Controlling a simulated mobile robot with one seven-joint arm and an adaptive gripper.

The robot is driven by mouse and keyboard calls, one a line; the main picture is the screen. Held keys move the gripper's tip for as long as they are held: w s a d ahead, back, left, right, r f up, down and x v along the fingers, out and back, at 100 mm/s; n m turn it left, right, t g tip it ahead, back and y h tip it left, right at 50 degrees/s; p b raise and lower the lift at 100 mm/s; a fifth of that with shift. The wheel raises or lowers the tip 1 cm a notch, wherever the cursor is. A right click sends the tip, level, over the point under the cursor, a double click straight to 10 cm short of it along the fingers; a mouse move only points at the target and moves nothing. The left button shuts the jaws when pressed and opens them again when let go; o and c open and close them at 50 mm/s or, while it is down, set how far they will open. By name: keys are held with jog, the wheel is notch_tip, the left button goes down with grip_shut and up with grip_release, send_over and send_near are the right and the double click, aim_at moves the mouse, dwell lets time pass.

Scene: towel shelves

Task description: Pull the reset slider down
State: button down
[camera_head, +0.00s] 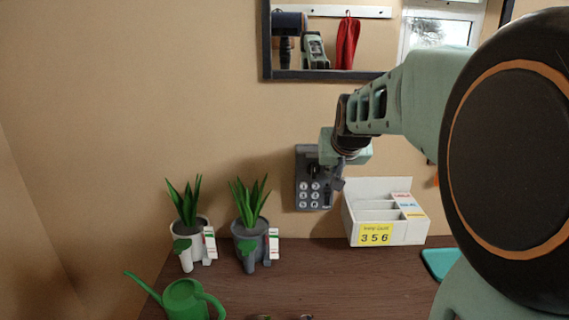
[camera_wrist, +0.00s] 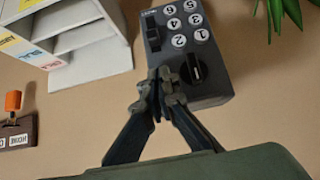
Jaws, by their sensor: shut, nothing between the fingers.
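A dark grey keypad box (camera_head: 303,186) with round white number buttons hangs on the wall; it also shows upside down in the wrist view (camera_wrist: 213,62). A black slider (camera_wrist: 152,36) sits in a slot beside the buttons, with a tiny unreadable label at its end. A black knob (camera_wrist: 194,70) is on the same face. My gripper (camera_head: 338,184) is in front of the box's right side in the head view. In the wrist view my gripper (camera_wrist: 160,74) is shut and empty, its tips between knob and slider end, overlapping the box edge. Contact cannot be told.
A white divided tray (camera_head: 384,233) with a yellow "356" card stands right of the box. Two potted plants (camera_head: 188,231) (camera_head: 250,237) and a green watering can (camera_head: 184,299) are at left on the brown table (camera_head: 320,270). A mirror (camera_head: 325,75) hangs above.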

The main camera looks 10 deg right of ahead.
aim_at(329, 191)
jog(key=shift+w+f+b, duration=0.25)
jog(key=shift+f+b, duration=0.25)
jog(key=shift+f, duration=0.55)
jog(key=shift+s+f+b, duration=0.2)
jog(key=shift+f+b, duration=0.5)
jog(key=shift+f, duration=0.25)
jog(key=shift+f, duration=0.1)
